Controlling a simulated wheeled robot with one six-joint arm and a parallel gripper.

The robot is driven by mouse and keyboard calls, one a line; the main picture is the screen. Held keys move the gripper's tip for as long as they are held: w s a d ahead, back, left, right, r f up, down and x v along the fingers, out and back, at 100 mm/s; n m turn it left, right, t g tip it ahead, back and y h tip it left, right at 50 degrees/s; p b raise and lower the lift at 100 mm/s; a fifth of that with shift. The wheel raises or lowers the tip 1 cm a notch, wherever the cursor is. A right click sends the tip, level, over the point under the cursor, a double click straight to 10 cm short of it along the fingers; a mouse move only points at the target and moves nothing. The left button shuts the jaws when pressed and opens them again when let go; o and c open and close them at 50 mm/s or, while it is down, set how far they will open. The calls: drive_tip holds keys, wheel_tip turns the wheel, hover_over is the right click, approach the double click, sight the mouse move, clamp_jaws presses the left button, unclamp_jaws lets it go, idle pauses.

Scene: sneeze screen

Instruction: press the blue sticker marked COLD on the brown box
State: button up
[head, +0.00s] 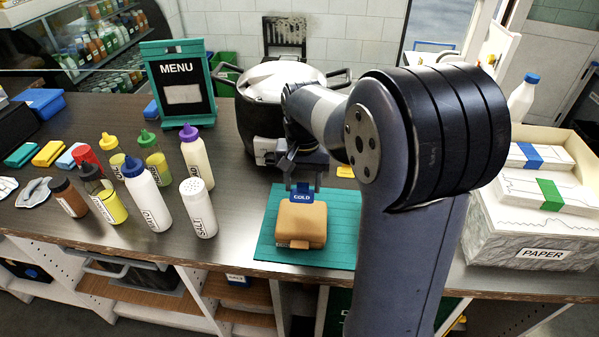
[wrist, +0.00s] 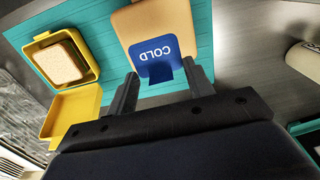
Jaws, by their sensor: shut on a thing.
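The brown box (head: 302,222) sits closed on a teal mat (head: 266,236) in the middle of the counter. It also shows at the top of the wrist view (wrist: 188,22). The blue sticker (head: 309,196) marked COLD is at the box's edge nearest my gripper, and in the wrist view the sticker (wrist: 155,58) overlaps the box. My gripper (head: 303,183) is shut on the sticker's tab, with a finger at each side in the wrist view (wrist: 160,84). I cannot tell whether the sticker touches the box or hovers just above it.
In the wrist view, an open yellow box (wrist: 66,65) with bread lies beside the brown box. A large pot (head: 262,85) stands behind my gripper. A salt shaker (head: 198,208) and several bottles stand left. A paper bin (head: 530,225) is at right.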

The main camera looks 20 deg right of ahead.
sight(303, 191)
drive_tip(key=shift+s, duration=0.1)
idle(0.3)
drive_tip(key=shift+f+b, duration=1.85)
drive_tip(key=shift+f, duration=1.05)
drive_tip(key=shift+f+b, duration=0.35)
drive_tip(key=shift+f, duration=0.25)
drive_tip(key=o, duration=1)
wheel_tip(303, 191, up, 11)
drive_tip(key=shift+f, duration=0.1)
